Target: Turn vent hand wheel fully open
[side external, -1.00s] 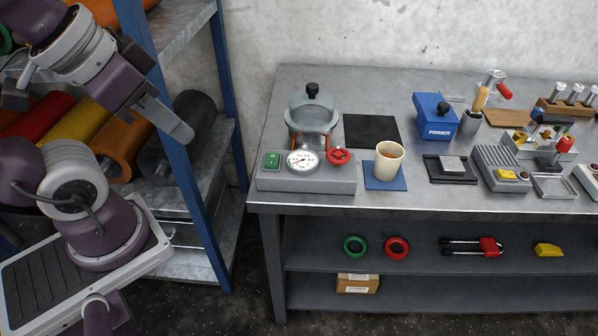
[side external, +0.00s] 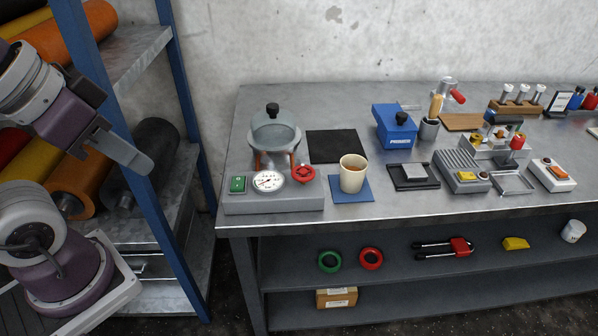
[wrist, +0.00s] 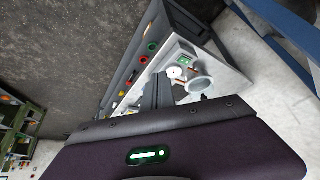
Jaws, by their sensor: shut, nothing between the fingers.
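The red vent hand wheel (side external: 304,174) sits on the right of a grey base block (side external: 273,203), beside a round white gauge (side external: 268,181). A pot with a clear lid and black knob (side external: 273,133) stands behind them. My gripper (side external: 141,165) is shut and empty, well to the left of the bench and in front of the shelving rack, far from the wheel. In the wrist view its closed fingers (wrist: 158,92) point toward the bench. I cannot make out the wheel there; the gauge (wrist: 175,72) and pot (wrist: 198,85) show beyond the fingers.
A cup (side external: 353,174) on a blue mat stands right of the wheel. A black mat (side external: 336,146) and blue primer box (side external: 395,126) lie farther back. The blue rack post (side external: 110,95) and dark rolls (side external: 150,160) are close to my arm. Tools crowd the bench's right.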

